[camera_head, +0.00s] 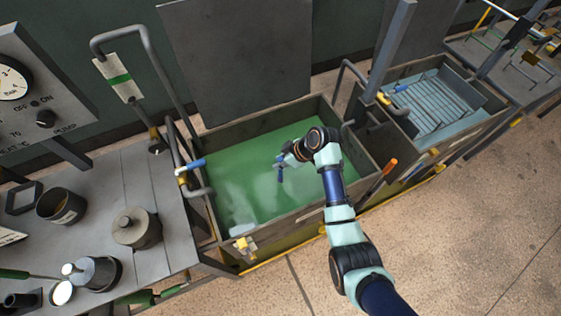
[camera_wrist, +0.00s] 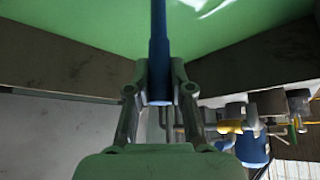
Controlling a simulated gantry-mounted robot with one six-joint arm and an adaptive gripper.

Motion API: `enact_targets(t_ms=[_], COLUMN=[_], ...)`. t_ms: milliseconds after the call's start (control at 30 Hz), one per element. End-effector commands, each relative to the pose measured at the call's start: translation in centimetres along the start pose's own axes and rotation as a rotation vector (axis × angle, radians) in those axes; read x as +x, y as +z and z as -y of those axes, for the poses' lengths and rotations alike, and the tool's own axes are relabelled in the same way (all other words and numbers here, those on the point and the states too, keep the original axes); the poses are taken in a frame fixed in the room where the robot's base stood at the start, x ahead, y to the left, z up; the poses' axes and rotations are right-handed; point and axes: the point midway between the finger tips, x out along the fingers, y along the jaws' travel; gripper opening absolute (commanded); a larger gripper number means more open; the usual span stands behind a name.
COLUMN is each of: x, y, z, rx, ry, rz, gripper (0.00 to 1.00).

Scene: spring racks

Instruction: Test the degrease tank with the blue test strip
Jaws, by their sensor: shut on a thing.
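The degrease tank (camera_head: 240,226) is a dark-rimmed tank filled with green liquid, in the middle of the head view. My gripper (camera_wrist: 160,88) is shut on a blue stick-like thing, the blue test strip (camera_wrist: 159,50), which points away from the jaws toward the green liquid in the wrist view. In the head view my gripper (camera_head: 281,160) is over the tank, and the strip (camera_head: 280,176) shows as a small blue piece hanging below it. I cannot tell whether the strip's tip touches the liquid.
A grey bench (camera_head: 160,190) at the left holds a lidded pot (camera_head: 137,229), a dark can (camera_head: 61,206) and metal cups. A pipe with a blue-handled valve (camera_head: 190,165) stands at the tank's left edge. A second tank (camera_head: 440,103) with a ribbed tray lies to the right.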

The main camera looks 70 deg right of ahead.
Motion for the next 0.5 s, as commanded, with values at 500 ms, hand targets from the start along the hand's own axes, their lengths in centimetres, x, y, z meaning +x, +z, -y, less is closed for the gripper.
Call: enact_targets(t_ms=[500], x=[-6.9], y=[-4.4], z=[0.0], rx=[0.0], ry=[0.001], rz=[-0.001], gripper=[0.03])
